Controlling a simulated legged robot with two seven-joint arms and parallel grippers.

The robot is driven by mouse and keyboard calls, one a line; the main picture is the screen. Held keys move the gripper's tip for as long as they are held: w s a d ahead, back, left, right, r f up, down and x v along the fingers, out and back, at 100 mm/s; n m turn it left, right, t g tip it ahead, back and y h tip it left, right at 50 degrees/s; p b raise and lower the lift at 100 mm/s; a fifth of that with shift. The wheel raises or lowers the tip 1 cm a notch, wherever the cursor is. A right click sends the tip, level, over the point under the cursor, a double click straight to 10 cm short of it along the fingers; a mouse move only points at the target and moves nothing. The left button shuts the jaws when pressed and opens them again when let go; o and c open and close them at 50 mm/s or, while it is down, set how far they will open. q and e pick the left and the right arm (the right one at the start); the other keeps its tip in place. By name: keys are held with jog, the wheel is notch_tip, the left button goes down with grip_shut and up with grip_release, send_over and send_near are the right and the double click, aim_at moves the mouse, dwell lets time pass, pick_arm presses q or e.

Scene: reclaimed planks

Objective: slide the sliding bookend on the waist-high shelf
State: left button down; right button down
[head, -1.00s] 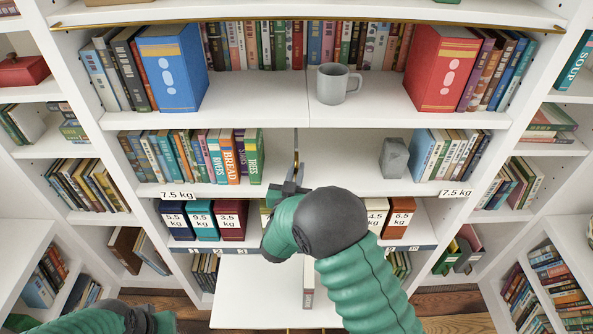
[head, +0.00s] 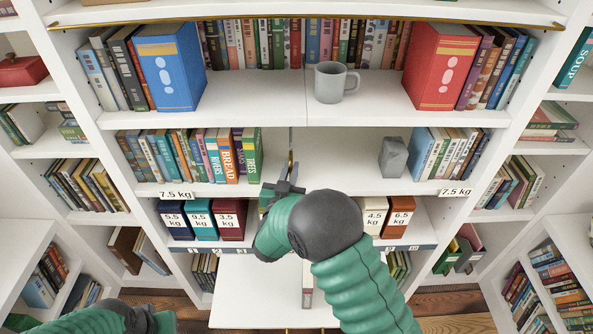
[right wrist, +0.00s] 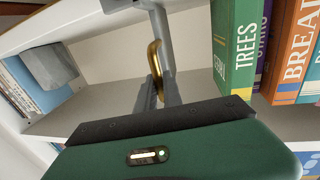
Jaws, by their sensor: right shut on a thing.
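The sliding bookend is a thin grey upright plate (head: 291,141) with a brass handle (head: 291,161), on the middle shelf (head: 335,165). In the right wrist view the brass handle (right wrist: 155,58) stands in front of the grey plate. My right gripper (head: 284,184) is at the shelf's front edge, shut on the brass handle; its fingers (right wrist: 158,92) close around the handle's lower part. A gap lies between the plate and the green TREES book (head: 254,155) to its left in the head view. My left gripper's fingers do not show; only part of my left arm is at bottom left.
A row of books (head: 190,155) stands left of the bookend. A grey stone block (head: 393,157) and more books stand right, with bare shelf between. Weight-labelled boxes (head: 228,218) sit below; a grey mug (head: 333,83) sits above.

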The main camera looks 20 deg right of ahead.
jog(key=a, duration=0.3)
jog(key=w+a+b, duration=0.1)
jog(key=a, duration=0.2)
jog(key=w+a, duration=0.1)
jog(key=a, duration=0.2)
jog(key=shift+w+f, duration=0.15)
jog(key=shift+w, duration=0.1)
jog(key=c, duration=1.5)
grip_release()
jog(key=shift+d, duration=0.15)
